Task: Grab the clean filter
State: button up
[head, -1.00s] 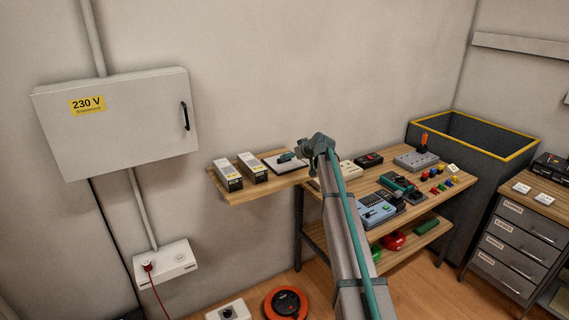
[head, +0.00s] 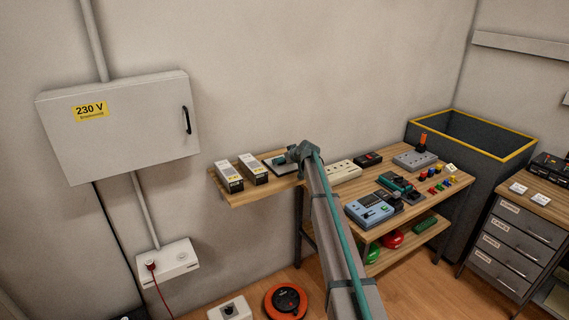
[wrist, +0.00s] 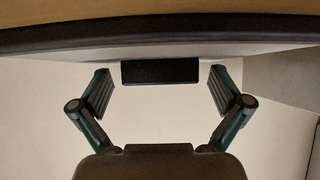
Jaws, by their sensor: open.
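In the head view, two upright-faced white boxes, a left one (head: 228,178) and a right one (head: 252,168), stand on a wooden wall shelf (head: 250,195); they have dark and yellow markings. A flat pale pad with a dark border (head: 272,168) lies to their right, partly hidden by my arm's end. I cannot tell which of these is the clean filter. My gripper (wrist: 160,82) is open and empty in the wrist view. A black block (wrist: 160,71) shows between its fingertips, against a pale surface; I cannot tell its distance. In the head view the gripper is small and hard to make out.
A workbench right of the shelf holds a blue meter (head: 370,210), a pale power strip (head: 344,171), a grey box (head: 416,160) and small coloured pieces. A 230 V cabinet (head: 120,125) hangs at left. A dark bin (head: 500,160) stands behind the bench.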

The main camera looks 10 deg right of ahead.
jog(key=c, duration=1.2)
jog(key=shift+r, duration=0.1)
jog(key=shift+c, duration=0.2)
